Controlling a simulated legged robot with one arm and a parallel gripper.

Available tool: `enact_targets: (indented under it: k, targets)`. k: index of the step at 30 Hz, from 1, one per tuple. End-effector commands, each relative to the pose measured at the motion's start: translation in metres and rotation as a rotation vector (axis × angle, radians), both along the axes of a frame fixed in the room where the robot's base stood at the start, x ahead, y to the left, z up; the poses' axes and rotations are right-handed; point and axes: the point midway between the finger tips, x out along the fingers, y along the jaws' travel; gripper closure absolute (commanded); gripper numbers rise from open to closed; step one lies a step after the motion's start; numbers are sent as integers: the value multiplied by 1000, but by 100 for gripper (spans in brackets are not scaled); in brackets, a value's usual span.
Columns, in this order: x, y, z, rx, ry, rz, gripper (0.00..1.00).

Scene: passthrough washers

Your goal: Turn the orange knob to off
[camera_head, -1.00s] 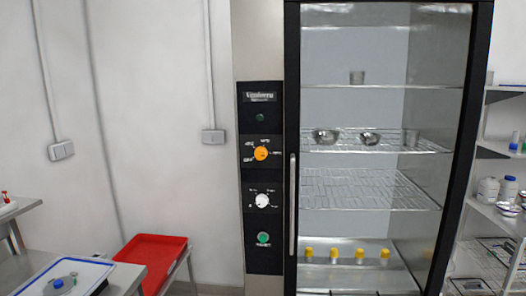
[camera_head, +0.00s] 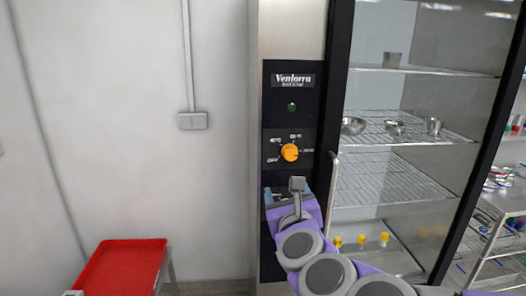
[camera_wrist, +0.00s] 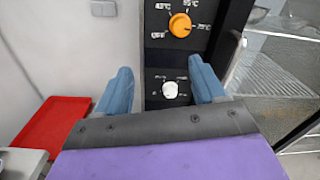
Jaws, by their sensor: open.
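The orange knob (camera_head: 289,152) sits on the black control panel of the tall cabinet, with temperature labels around it. In the wrist view the orange knob (camera_wrist: 180,25) is at the top, beyond the fingertips, with an OFF label at its lower left. Its exact pointing is too small to tell. My gripper (camera_wrist: 163,82) has its two blue fingers spread wide, with nothing between them, apart from the knob. In the head view my gripper (camera_head: 278,196) is in front of the panel, below the orange knob, and hides the lower controls.
A white knob (camera_wrist: 170,90) is lower on the panel, seen between my fingers. The glass door (camera_head: 420,110) with its vertical handle (camera_head: 334,190) is just right of the panel. A red tray (camera_head: 125,265) stands at lower left.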

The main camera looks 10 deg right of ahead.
Motion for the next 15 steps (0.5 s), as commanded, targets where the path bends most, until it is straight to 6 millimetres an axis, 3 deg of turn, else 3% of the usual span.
enact_targets:
  k: [4,8,11,15]
  targets:
    - [3,-30,5,80,-13,-49,31]
    - [9,-41,6,91,-10,-48,31]
    - [18,-38,7,87,-8,-48,31]
    - [33,-17,5,71,-6,-45,31]
